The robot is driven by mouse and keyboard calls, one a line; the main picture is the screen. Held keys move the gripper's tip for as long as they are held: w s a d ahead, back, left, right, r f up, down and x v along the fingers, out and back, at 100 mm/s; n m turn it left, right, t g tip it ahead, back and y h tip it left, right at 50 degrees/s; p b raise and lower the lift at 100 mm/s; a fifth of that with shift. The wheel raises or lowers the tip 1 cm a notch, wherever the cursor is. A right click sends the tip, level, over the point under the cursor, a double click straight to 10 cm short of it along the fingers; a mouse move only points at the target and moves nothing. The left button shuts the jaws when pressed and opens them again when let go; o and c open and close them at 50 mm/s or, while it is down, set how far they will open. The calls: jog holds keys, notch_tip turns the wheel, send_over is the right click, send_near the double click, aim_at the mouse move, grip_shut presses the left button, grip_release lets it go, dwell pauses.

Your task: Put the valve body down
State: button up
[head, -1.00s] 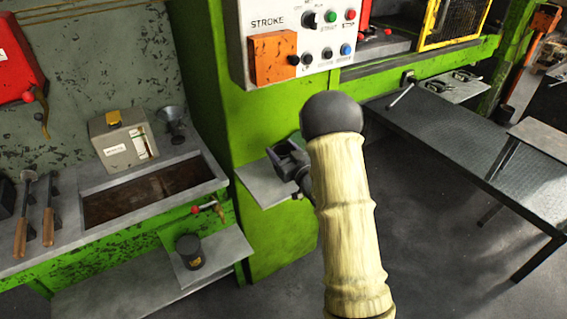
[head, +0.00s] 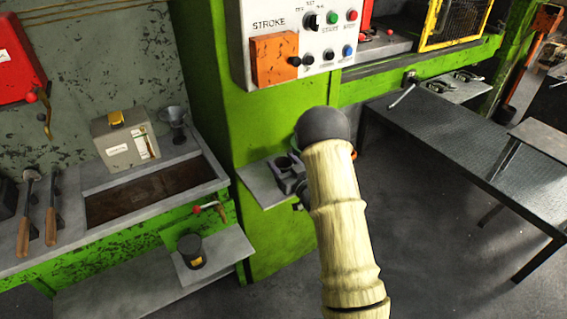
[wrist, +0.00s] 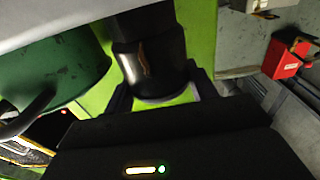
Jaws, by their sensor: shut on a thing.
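The valve body is a dark, round metal piece. In the wrist view the valve body (wrist: 150,62) shows as a dark cylinder with a brownish mark, between the two fingers of my gripper (wrist: 160,97). My gripper is shut on it. In the head view my gripper (head: 289,178) is partly behind my arm, and the dark ring-shaped top of the valve body (head: 283,162) shows at it. Both appear over the small grey shelf (head: 258,184) on the green press. Whether the valve body touches the shelf is hidden.
The control panel (head: 299,40) hangs above on the green press (head: 207,85). A bench with a sunken tray (head: 150,195) stands left, with a black cup (head: 190,251) on a lower plate. A dark metal table (head: 450,150) stands right. The shelf's left part is bare.

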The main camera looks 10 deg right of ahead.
jog(key=shift+f, duration=0.1)
jog(key=o, duration=1.3)
jog(key=shift+s, duration=0.1)
jog(key=b+v, duration=0.3)
jog(key=v, duration=0.9)
